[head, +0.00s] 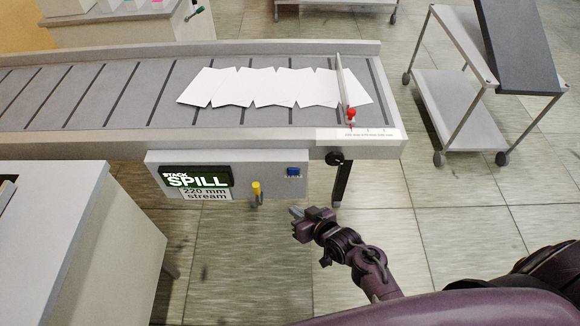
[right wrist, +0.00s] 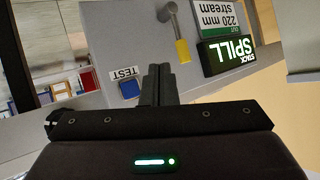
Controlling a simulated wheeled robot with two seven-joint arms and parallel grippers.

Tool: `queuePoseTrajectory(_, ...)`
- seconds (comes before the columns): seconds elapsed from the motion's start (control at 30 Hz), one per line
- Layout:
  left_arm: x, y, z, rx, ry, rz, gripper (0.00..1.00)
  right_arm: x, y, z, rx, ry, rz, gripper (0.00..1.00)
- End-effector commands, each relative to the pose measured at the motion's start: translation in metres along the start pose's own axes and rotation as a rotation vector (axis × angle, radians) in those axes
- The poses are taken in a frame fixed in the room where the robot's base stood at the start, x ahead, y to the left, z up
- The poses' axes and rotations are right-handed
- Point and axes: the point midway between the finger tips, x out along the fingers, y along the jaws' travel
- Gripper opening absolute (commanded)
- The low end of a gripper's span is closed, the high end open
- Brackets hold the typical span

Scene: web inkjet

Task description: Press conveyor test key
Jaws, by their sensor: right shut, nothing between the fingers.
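The blue test key (head: 293,172) sits on the right part of the grey control panel (head: 240,168) at the conveyor's front side. In the right wrist view the blue key (right wrist: 130,89) shows beside a label reading TEST. My right gripper (head: 295,212) is shut and empty, below the blue key in the head view. In the right wrist view its closed fingers (right wrist: 158,85) show just right of the key; I cannot tell whether they touch anything. The conveyor (head: 100,95) carries overlapping white sheets (head: 270,87). My left gripper is not in view.
A lit display (head: 197,177) reads STACK SPILL, above a sign (head: 206,194) reading 220 mm stream. A yellow-handled lever (head: 256,188) juts out left of the key. A grey cabinet (head: 75,240) stands at left, a cart (head: 450,100) at right.

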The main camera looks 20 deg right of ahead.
Motion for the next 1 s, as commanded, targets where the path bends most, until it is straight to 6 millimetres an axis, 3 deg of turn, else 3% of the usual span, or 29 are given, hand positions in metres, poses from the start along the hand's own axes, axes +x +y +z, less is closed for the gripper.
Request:
queuePoseTrajectory(0.13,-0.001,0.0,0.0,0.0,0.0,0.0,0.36,-0.002,-0.001,-0.01,-0.002,0.017,-0.002,0.0)
queuePoseTrajectory(0.53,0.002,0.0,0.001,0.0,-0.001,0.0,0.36,0.0,0.001,-0.011,-0.003,0.017,-0.003,0.0)
queuePoseTrajectory(1.0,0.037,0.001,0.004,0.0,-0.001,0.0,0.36,0.042,0.031,-0.039,-0.004,0.019,-0.002,0.0)
